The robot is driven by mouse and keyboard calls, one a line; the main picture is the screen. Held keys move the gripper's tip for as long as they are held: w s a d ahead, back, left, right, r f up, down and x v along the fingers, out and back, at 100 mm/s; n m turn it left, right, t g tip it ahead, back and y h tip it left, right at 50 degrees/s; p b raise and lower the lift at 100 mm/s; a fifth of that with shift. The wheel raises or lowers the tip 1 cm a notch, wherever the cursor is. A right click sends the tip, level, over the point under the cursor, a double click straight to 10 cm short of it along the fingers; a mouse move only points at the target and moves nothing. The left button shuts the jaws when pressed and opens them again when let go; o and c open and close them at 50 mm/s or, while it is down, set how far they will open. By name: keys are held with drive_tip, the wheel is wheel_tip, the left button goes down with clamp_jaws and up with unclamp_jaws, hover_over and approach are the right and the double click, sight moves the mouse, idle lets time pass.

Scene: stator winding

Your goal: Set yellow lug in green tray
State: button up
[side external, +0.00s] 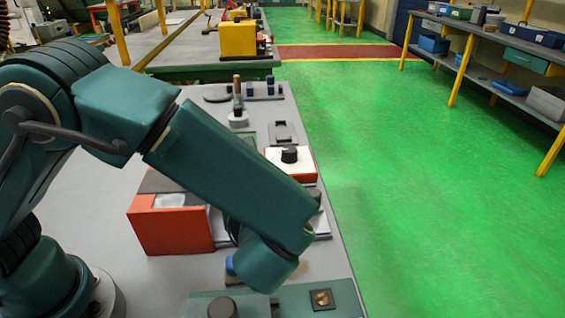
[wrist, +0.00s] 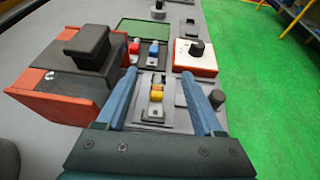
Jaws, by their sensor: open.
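The yellow lug (wrist: 156,96) sits in a grey fixture in the wrist view, with a metal piece beside it. My gripper (wrist: 159,74) is open, its two blue fingers left and right of the lug in the picture and apart from it. I cannot tell how high the fingers are above it. The green tray (wrist: 142,23) lies flat beyond the fixture; the part I see looks empty. In the side external view my arm hides the lug and most of my gripper; only a bit of blue finger (side external: 231,265) shows.
A red lug (wrist: 133,47) and a blue lug (wrist: 154,50) stand between the fixture and the tray. An orange box (wrist: 50,95) with a dark block is at left. A white-and-orange box with a black knob (wrist: 197,50) is at right. Green floor lies beyond the bench edge.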

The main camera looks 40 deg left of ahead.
drive_tip(key=f+m+h, duration=0.1)
drive_tip(key=d+f+m+g+h, duration=0.1)
drive_tip(key=s+f+g, duration=0.1)
drive_tip(key=f, duration=0.1)
drive_tip(key=shift+d+m+h, duration=0.15)
drive_tip(key=shift+m+h, duration=0.25)
drive_tip(key=shift+f+g+h, duration=0.4)
drive_tip(key=shift+g+h, duration=0.3)
drive_tip(key=shift+g, duration=0.1)
drive_tip(key=shift+w+h, duration=0.3)
drive_tip(key=shift+h, duration=0.3)
drive_tip(key=a, duration=0.1)
drive_tip(key=w+a+r+n, duration=0.1)
drive_tip(key=a+n, duration=0.1)
drive_tip(key=shift+w+r+g+h, duration=0.15)
drive_tip(key=shift+w+g+h, duration=0.15)
drive_tip(key=shift+g, duration=0.1)
drive_tip(key=shift+a+f, duration=0.15)
drive_tip(key=shift+f, duration=0.05)
drive_tip(key=shift+x, duration=2.3)
